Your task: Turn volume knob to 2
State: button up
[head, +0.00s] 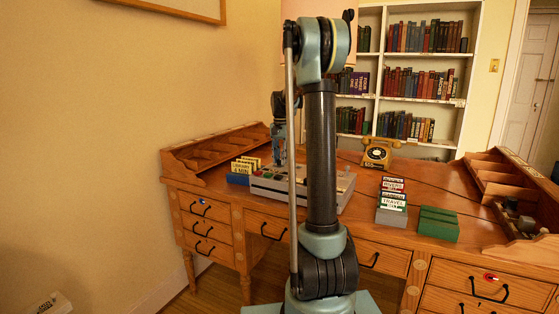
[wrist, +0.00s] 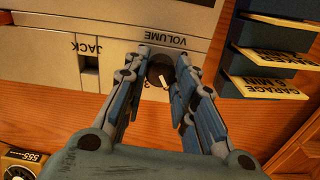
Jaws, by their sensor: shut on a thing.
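The volume knob (wrist: 159,73) is a dark round knob with a short pale mark, on the front of a light grey device (wrist: 110,30). The word VOLUME reads upside down beside it in the wrist view. My gripper (wrist: 163,62) has one finger on each side of the knob and is shut on it. In the head view the device (head: 338,197) sits on the wooden desk, partly behind my arm; the knob cannot be made out there.
A JACK slot (wrist: 90,72) is left of the knob. Labelled cases (wrist: 265,62) stand close on the right. On the desk (head: 355,225) are a yellow telephone (head: 377,153), white-labelled boxes (head: 392,205) and a green box (head: 438,224).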

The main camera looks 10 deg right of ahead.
jog(key=shift+m, duration=0.6)
jog(key=o, duration=1.1)
jog(key=shift+c, duration=0.2)
notch_tip(320, 180, up, 12)
